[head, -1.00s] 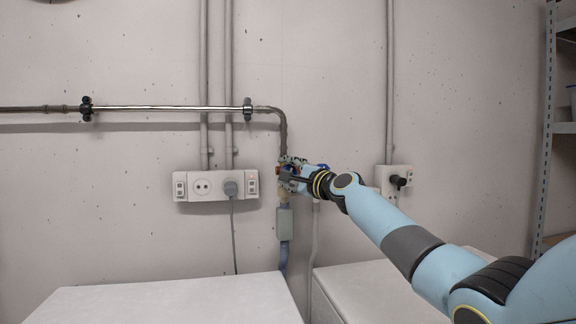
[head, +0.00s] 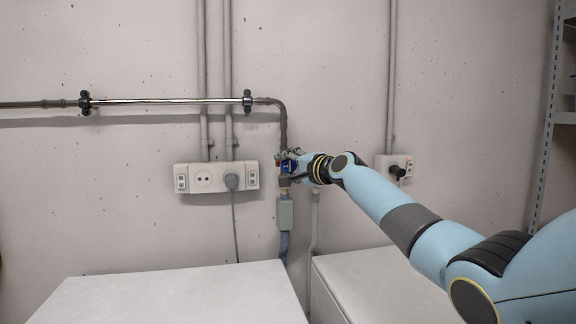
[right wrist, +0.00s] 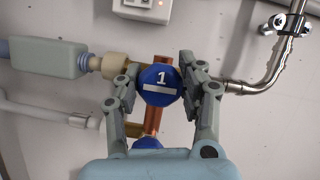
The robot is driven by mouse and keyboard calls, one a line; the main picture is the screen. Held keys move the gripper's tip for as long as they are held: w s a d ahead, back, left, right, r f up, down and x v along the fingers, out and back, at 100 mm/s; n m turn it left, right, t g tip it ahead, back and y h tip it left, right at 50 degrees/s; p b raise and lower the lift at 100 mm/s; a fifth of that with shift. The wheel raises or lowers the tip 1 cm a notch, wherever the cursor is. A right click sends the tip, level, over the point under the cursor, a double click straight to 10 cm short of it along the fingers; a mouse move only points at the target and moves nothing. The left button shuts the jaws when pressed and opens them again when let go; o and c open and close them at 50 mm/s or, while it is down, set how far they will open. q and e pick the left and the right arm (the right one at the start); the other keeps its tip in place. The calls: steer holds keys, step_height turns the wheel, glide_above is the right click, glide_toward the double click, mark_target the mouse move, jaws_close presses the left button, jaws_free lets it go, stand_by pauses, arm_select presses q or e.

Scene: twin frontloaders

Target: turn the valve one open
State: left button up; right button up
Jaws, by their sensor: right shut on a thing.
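Valve one is a round blue knob (right wrist: 159,85) marked "1" with a white bar, seen in the right wrist view. It sits on a copper pipe piece (right wrist: 153,120) with a brass fitting beside it. My right gripper (right wrist: 158,84) is shut on the knob, one finger on each side. In the head view my right gripper (head: 288,168) is at the wall below the pipe bend and hides most of the valve. A second blue knob (right wrist: 147,143) is partly hidden behind my gripper's base. My left gripper is not in view.
A grey box (head: 285,212) hangs on the pipe below the valve. A socket panel (head: 216,177) with a plug is to the left, another socket (head: 393,166) to the right. Two white-topped appliances (head: 180,292) stand below; metal shelving (head: 562,120) is at far right.

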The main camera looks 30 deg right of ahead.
steer(key=shift+f, duration=0.15)
steer(key=o, duration=1.2)
steer(key=shift+s, duration=0.1)
steer(key=s+d+r, duration=0.1)
steer(key=s, duration=1)
steer(key=shift+s+d, duration=0.2)
steer(key=shift+s, duration=0.15)
